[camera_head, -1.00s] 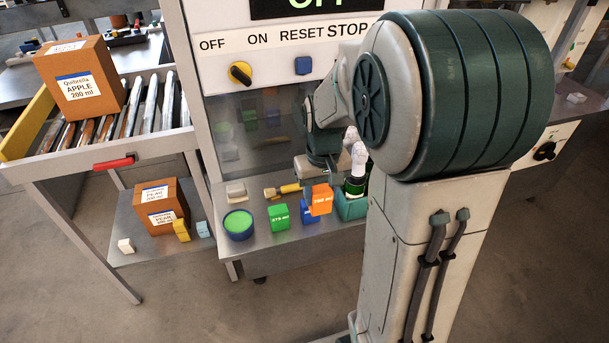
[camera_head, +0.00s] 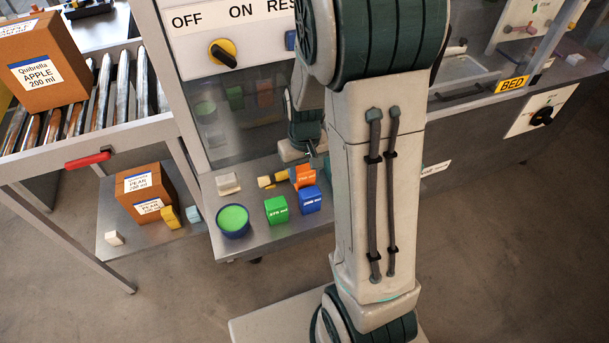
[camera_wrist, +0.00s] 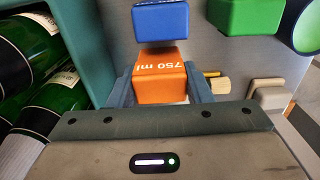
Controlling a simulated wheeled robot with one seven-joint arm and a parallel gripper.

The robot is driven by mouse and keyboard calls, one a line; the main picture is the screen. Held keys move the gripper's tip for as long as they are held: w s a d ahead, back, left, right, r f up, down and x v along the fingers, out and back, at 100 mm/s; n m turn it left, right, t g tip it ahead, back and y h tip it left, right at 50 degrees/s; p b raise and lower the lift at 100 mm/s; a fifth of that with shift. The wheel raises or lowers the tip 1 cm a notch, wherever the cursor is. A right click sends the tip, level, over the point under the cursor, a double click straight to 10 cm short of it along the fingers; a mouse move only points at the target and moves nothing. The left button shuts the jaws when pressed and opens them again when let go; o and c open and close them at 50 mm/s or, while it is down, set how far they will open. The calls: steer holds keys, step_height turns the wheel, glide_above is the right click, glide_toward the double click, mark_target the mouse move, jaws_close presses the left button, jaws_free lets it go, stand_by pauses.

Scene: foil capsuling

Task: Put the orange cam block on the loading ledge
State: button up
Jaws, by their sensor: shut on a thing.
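The orange cam block (camera_head: 305,176), marked 750 ml, shows just behind the blue block (camera_head: 310,200) at the loading ledge (camera_head: 262,235). In the wrist view the orange block (camera_wrist: 162,78) sits between the two fingers of my gripper (camera_wrist: 162,88), which is shut on it. The blue block (camera_wrist: 161,20) is directly beyond it there, close to its far edge. I cannot tell whether the orange block's underside touches the ledge. In the head view my arm hides most of the gripper.
A green block (camera_head: 276,210), a green-topped blue round tub (camera_head: 233,220), a pale block (camera_head: 228,184) and a yellow-ended brush (camera_head: 272,181) share the ledge. In the wrist view, green bottles (camera_wrist: 25,60) lie in a teal holder (camera_wrist: 85,45) at left, close to my gripper.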

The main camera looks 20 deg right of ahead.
steer(key=shift+f, duration=1.2)
steer(key=shift+f, duration=0.25)
steer(key=o, duration=1.1)
steer(key=shift+r, duration=0.1)
steer(key=shift+c, duration=0.2)
steer(key=shift+r, duration=0.1)
